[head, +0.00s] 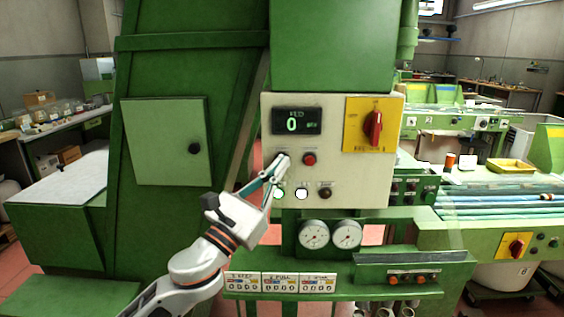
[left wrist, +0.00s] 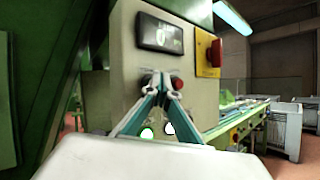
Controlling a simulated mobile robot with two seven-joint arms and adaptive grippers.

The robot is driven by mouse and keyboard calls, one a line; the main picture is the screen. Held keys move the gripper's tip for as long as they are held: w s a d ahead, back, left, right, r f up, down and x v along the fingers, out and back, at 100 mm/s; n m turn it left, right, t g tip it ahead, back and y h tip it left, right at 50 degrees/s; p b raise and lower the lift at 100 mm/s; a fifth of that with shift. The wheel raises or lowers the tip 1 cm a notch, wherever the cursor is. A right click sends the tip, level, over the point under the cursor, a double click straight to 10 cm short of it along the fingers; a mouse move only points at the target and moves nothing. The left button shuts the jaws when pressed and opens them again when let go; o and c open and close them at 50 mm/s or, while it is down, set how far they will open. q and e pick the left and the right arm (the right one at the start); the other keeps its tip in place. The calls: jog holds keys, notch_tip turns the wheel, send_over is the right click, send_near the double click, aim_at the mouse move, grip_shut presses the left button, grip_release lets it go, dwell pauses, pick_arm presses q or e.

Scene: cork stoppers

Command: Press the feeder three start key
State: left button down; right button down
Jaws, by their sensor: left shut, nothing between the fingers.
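A pale control panel (head: 355,180) on the green machine carries a dark display (head: 297,121) reading 0. Below the display are a red button (head: 309,159), a green-lit button (head: 279,194), a white-lit button (head: 301,194) and a dark button (head: 325,193). The labels are too small to read, so I cannot tell which key is feeder three start. My left gripper (head: 284,160) is shut and empty, its tips in front of the panel left of the red button. In the left wrist view the shut tips (left wrist: 161,77) overlap the panel beside the red button (left wrist: 177,83). I cannot tell whether they touch.
A red rotary switch (head: 375,128) on a yellow plate sits at the panel's upper right. Two round gauges (head: 314,234) are below the panel. A green ledge (head: 400,273) with small buttons juts out lower down. A green cabinet door (head: 166,141) is to the left.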

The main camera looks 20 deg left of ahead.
pick_arm(q)
jog(key=shift+s+d+p, duration=0.25)
jog(key=shift+s+p, duration=0.05)
jog(key=shift+s, duration=0.5)
jog(key=s, duration=0.2)
jog(key=s+d+p, duration=0.1)
jog(key=s, duration=0.1)
jog(key=shift+s+d, duration=0.2)
jog(key=shift+s, duration=0.2)
dwell(0.6)
